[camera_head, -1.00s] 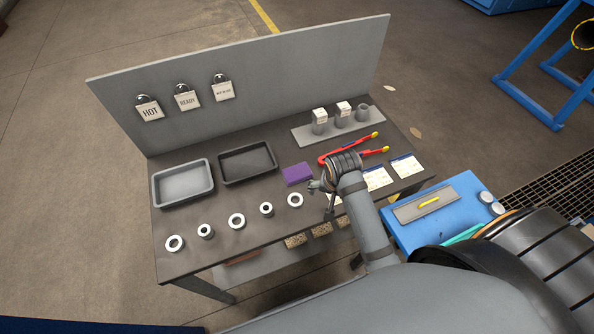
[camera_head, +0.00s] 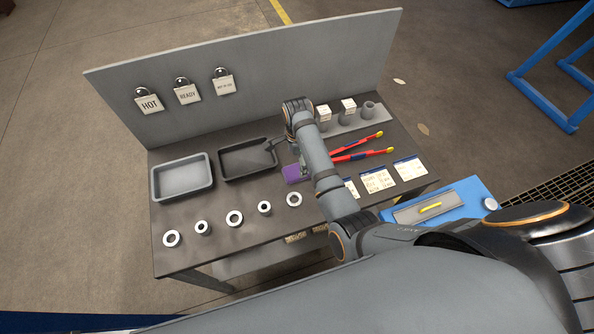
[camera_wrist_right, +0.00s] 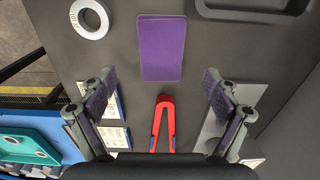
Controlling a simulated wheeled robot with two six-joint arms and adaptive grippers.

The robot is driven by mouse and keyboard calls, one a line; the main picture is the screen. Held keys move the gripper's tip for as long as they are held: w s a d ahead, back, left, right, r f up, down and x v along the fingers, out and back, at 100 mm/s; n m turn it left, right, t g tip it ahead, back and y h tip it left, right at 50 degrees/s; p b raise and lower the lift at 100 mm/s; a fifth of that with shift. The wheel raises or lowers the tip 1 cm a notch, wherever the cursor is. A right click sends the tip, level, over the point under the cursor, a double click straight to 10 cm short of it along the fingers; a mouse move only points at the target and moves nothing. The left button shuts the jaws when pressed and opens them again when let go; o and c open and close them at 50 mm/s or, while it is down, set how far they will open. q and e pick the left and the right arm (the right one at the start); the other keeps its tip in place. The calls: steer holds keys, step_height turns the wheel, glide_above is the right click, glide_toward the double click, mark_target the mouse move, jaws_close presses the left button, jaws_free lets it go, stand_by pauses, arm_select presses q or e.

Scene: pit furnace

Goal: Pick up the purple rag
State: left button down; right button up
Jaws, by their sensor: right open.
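The purple rag (camera_head: 293,173) lies flat on the dark table, partly hidden by my right arm in the head view. In the right wrist view the rag (camera_wrist_right: 162,48) shows whole, a flat rectangle ahead of the fingers. My right gripper (camera_wrist_right: 160,90) is open and empty, its two fingers wide apart on either side of the rag's line. In the head view the right gripper (camera_head: 296,156) is mostly hidden by its own wrist, near the rag. My left gripper is not in view.
Red-handled tongs (camera_head: 362,148) lie right of the rag. A black tray (camera_head: 226,178) and grey tray (camera_head: 161,194) stand to its left. Metal rings (camera_head: 234,218) line the front.

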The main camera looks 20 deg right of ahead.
mark_target(298, 171)
steer(key=shift+w+d+f, duration=0.2)
steer(key=shift+f, duration=0.1)
steer(key=shift+w+d+f, duration=0.15)
steer(key=shift+f, duration=0.05)
steer(key=f, duration=0.1)
steer(key=f+p, duration=0.1)
steer(key=f, duration=0.2)
steer(key=shift+s+a+f+p, duration=0.25)
steer(key=shift+s+a+p, duration=0.05)
steer(key=shift+w+f, duration=0.1)
steer(key=shift+f, duration=0.15)
steer(key=shift+c, duration=0.2)
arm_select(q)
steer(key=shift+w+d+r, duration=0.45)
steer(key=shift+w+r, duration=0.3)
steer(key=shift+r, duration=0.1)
arm_select(e)
steer(key=c, duration=1.2)
